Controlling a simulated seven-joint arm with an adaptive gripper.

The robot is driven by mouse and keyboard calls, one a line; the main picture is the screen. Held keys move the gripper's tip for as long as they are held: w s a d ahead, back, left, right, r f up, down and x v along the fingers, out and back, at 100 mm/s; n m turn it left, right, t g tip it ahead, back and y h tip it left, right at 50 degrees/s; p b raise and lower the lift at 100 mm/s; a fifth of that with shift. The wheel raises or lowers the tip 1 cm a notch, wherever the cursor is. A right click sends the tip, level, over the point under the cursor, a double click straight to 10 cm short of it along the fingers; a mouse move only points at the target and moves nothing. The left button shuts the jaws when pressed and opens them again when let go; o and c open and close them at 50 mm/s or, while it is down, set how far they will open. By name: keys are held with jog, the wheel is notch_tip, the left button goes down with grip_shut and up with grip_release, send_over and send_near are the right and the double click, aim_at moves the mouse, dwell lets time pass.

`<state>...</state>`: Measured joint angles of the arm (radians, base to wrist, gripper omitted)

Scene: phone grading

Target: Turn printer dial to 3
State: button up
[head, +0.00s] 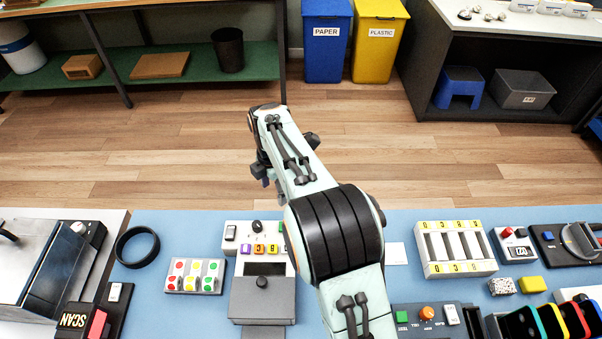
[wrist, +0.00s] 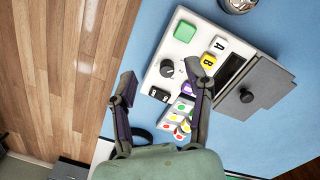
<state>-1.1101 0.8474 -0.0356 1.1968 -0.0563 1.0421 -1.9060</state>
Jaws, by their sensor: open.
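The printer, a white-panelled unit with a grey cover, stands on the blue table in the head view (head: 244,265) and the wrist view (wrist: 162,84). Its black dial (wrist: 167,68) sits near one edge of the panel. It also shows in the head view (head: 257,226); its numbers are too small to read. My gripper (wrist: 163,86) is open and empty, above the printer. In the wrist view its fingers lie on either side of the dial, apart from it. One finger covers part of the panel.
A grey cover with a black knob (head: 262,282) forms the printer's near part. A panel of coloured buttons (head: 195,276) and a black ring (head: 137,247) lie to the left. A white slotted rack (head: 455,270) stands right of my arm. A metal cup (wrist: 238,4) shows in the wrist view.

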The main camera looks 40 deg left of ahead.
jog(key=n, duration=0.1)
send_over(256, 224)
notch_tip(256, 224, down, 3)
jog(key=shift+w+r+h, duration=0.1)
jog(key=shift+w+h, duration=0.05)
jog(key=shift+h, duration=0.15)
notch_tip(256, 224, down, 7)
jog(key=shift+r, duration=0.2)
grip_shut()
